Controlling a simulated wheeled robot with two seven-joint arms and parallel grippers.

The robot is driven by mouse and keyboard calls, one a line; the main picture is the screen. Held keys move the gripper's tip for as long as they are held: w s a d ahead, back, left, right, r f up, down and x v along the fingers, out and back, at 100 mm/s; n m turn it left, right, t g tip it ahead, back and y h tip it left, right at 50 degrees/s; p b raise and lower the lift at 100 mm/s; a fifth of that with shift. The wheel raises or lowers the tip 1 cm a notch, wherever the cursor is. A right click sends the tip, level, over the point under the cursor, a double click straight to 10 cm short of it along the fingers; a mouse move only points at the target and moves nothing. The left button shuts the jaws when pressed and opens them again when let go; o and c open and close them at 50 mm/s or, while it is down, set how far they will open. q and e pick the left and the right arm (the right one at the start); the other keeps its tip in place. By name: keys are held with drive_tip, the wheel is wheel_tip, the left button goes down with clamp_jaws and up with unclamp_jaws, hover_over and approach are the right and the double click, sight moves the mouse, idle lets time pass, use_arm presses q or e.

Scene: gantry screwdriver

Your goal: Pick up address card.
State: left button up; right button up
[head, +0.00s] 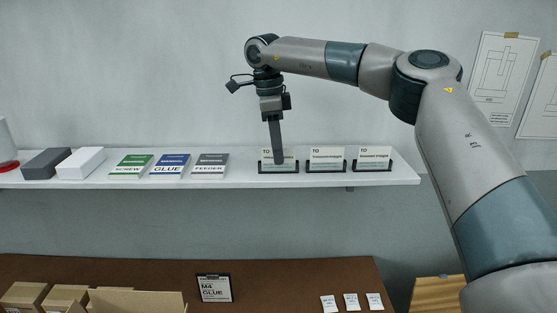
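Three white address cards marked "TO" stand in black holders on the white wall shelf (220,179). They are the left card (291,157), the middle card (326,156) and the right card (374,156). My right gripper (279,160) points down in front of the left card and covers part of it. Its fingers show edge-on as one dark strip. Whether they grip the card cannot be told. My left gripper is not in view.
Below is a brown surface (270,285) with cardboard boxes (135,302), a clipboard (214,289) and three small white cards (351,301). The shelf's right end is clear.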

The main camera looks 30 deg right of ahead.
clamp_jaws()
drive_tip(key=shift+r, duration=0.15)
